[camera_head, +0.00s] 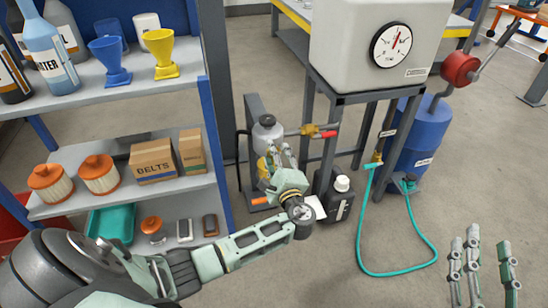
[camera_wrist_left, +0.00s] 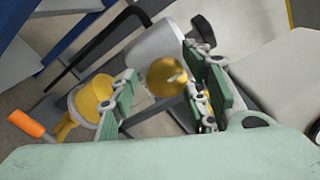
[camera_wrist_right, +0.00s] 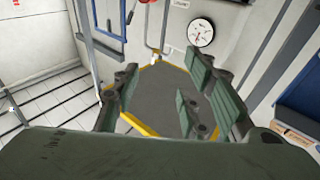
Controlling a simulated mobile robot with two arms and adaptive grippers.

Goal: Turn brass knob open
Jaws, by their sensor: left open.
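The brass knob (camera_wrist_left: 166,77) is round and shiny and sits against a grey cylindrical body (camera_wrist_left: 150,45) in the left wrist view. My left gripper (camera_wrist_left: 160,100) is open, with the knob in view between its fingers, nearer the right finger. I cannot tell whether a finger touches it. In the head view my left gripper (camera_head: 281,160) is in front of the grey pump unit (camera_head: 267,132) and hides most of the knob's area. My right gripper (camera_wrist_right: 158,100) is open and empty, away from the knob; its fingers also show at lower right in the head view (camera_head: 480,268).
A yellow part with an orange handle (camera_wrist_left: 28,124) is left of the knob. A red-handled brass valve (camera_head: 318,132) is on a pipe beside the pump. A black bottle (camera_head: 339,198) stands close right. Shelves (camera_head: 130,75) stand left, a teal hose (camera_head: 372,268) lies right.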

